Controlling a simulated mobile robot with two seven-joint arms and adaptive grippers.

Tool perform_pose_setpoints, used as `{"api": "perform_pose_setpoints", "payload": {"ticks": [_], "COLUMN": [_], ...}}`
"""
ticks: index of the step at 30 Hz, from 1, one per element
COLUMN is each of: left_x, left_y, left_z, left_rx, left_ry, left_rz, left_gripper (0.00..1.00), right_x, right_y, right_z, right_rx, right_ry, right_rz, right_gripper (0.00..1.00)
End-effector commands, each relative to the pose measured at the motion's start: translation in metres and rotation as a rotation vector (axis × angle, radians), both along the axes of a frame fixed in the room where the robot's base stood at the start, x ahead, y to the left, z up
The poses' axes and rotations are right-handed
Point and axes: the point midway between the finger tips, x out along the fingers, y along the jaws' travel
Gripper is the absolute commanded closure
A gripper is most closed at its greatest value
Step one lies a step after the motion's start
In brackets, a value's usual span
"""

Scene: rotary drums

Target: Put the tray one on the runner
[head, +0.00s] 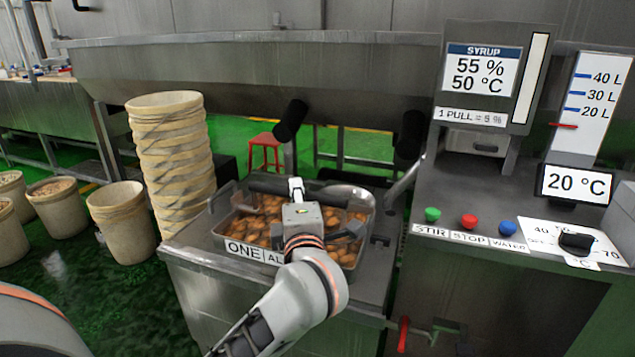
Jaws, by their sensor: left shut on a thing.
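Tray one (222,232) is a clear-walled metal tray full of brown almonds, with a front label reading "ONE" and letters partly covered by my arm. It rests on or just above a steel stand; I cannot tell which. My left gripper (296,190) reaches over the tray from the front and is shut at the dark bar (265,185) across its top, which looks like the tray's handle. The fingertips are mostly hidden behind the wrist. I cannot clearly pick out the runner. My right gripper is not in view.
A steel trough or drum (250,80) runs behind the tray, with two black-ended levers (290,120) in front of it. A tall stack of pale tubs (172,150) stands close left. A control console (510,235) with buttons and displays stands right. A red stool (266,148) is behind.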

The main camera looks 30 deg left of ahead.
Motion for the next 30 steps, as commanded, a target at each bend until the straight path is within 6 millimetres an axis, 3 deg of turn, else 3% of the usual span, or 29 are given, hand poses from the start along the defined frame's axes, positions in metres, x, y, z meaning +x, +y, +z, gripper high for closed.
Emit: {"api": "perform_pose_setpoints", "payload": {"ticks": [8,14,30], "left_x": [-0.012,-0.025,-0.084], "left_y": [-0.032,-0.071,-0.241], "left_z": [-0.010,-0.027,-0.098], "left_rx": [0.003,0.003,0.003], "left_ry": [-0.005,-0.005,-0.006], "left_rz": [-0.074,-0.167,-0.564], "left_gripper": [1.00,1.00,1.00], "right_x": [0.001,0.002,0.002], "right_y": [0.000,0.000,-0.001], "right_z": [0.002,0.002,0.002], "right_rx": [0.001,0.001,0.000], "right_ry": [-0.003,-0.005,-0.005], "right_rz": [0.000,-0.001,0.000], "right_gripper": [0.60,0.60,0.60]}}
